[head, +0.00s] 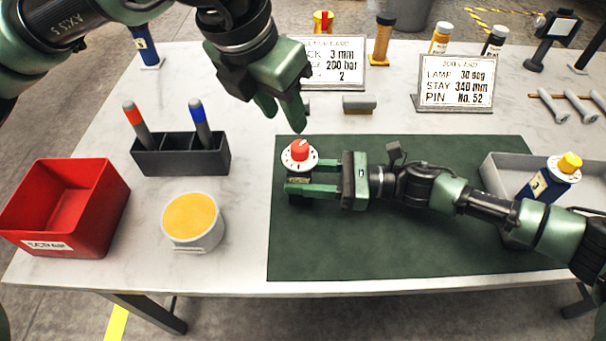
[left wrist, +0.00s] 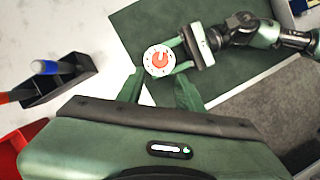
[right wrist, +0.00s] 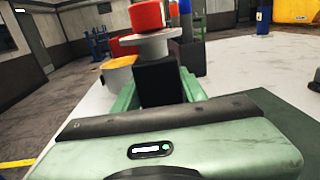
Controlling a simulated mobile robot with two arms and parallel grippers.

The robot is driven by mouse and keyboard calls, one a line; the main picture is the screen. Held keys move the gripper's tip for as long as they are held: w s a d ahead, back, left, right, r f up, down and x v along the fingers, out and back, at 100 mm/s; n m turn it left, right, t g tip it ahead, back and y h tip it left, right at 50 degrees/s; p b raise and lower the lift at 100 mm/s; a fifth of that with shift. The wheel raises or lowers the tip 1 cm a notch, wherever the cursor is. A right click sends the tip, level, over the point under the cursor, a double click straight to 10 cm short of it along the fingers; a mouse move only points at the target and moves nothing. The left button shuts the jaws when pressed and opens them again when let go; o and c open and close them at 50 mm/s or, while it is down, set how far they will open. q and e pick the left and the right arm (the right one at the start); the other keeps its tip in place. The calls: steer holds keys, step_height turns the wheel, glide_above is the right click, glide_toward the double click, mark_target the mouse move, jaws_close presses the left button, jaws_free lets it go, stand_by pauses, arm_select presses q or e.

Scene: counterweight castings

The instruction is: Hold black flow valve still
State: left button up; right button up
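The black flow valve stands upright near the left edge of the green mat (head: 400,245), with a white dial (head: 290,160) and red knob (head: 300,147) on top. In the right wrist view its black body (right wrist: 160,82) is between the fingers of my right gripper (right wrist: 160,95), which is shut on it from the right side. My left gripper (head: 286,122) is open and empty, above and behind the valve, pointing down toward it. In the left wrist view the knob (left wrist: 160,60) shows just beyond its fingertips. The valve's lower body is partly hidden by the right gripper's fingers.
A red scrap bin (head: 95,215), a yellow-topped round container (head: 205,240) and a black marker holder (head: 180,160) stand left of the mat. Two sign cards (head: 456,96) stand behind. A grey tray (head: 493,180) with a blue bottle (head: 540,185) is at right. The mat's front is clear.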

jaws_close()
arm_select(q)
steer(key=o, duration=0.3)
steer(key=shift+f, duration=0.1)
steer(key=s+d+f+m+g+h, duration=0.5)
steer(key=s+d+f+m+h, duration=0.15)
steer(key=h, duration=0.25)
steer(key=n+t+h, duration=0.2)
steer(key=n+t, duration=0.3)
steer(key=t, duration=0.9)
glide_toward(306, 143)
steer(key=shift+m, duration=0.25)
steer(key=x, duration=1.1)
steer(key=shift+w+d+f, duration=0.15)
steer(key=shift+w+f, duration=0.1)
